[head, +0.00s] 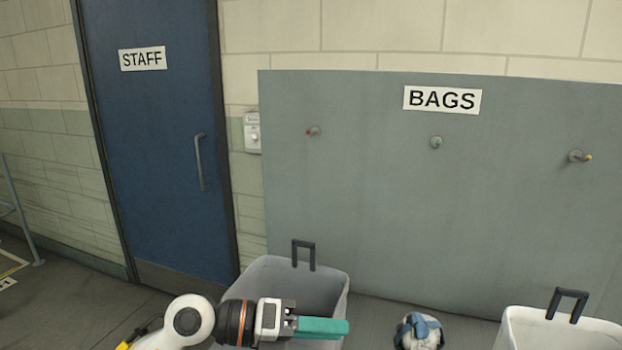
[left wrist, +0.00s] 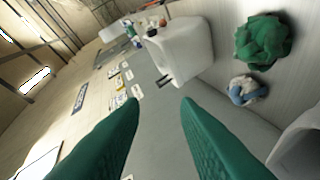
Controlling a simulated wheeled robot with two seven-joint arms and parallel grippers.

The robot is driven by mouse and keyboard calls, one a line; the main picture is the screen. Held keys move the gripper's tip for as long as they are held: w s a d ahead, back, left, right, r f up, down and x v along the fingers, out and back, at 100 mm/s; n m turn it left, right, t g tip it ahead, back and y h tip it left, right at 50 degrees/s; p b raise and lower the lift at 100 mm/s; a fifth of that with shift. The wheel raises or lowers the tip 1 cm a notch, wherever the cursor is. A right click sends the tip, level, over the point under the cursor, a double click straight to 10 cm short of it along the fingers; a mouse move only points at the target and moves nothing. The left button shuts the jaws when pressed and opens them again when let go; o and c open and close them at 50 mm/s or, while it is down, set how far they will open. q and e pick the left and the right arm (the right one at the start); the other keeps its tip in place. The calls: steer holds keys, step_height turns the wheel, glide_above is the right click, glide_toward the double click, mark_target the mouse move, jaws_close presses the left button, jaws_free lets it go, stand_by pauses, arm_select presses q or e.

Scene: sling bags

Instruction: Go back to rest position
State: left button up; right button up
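My left gripper (head: 345,327) reaches in from the bottom left of the head view, its green fingers pointing right in front of the grey bin. In the left wrist view its two fingers (left wrist: 160,103) stand apart with nothing between them, so it is open and empty. My right gripper is not in view. A blue and white bag (head: 418,332) lies on the floor right of the left gripper, apart from it. It also shows in the left wrist view (left wrist: 247,90), near a crumpled green bag (left wrist: 262,42).
A grey bin (head: 335,297) stands behind my left gripper. A white bin (head: 520,330) stands at the lower right. The grey BAGS board (head: 370,200) carries three bare pegs, the middle one (head: 436,142) among them. A blue STAFF door (head: 150,130) is at left.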

arm_select(q)
steer(key=w+a+r+n+t+h, duration=0.15)
steer(key=a+r+n+t, duration=0.5)
steer(key=n+t, duration=0.95)
steer(key=a+f+n+y, duration=1.45)
steer(key=n+y, duration=0.25)
steer(key=n, duration=0.3)
steer(key=s+a+f+n+g, duration=0.25)
steer(key=s+f+g, duration=1.15)
steer(key=s+f, duration=0.8)
step_height(320, 180, down, 24)
steer(key=s+g, duration=0.1)
steer(key=s, duration=0.2)
steer(key=s+a+f+g, duration=0.1)
steer(key=s+a+f, duration=0.1)
steer(key=s+f, duration=1.4)
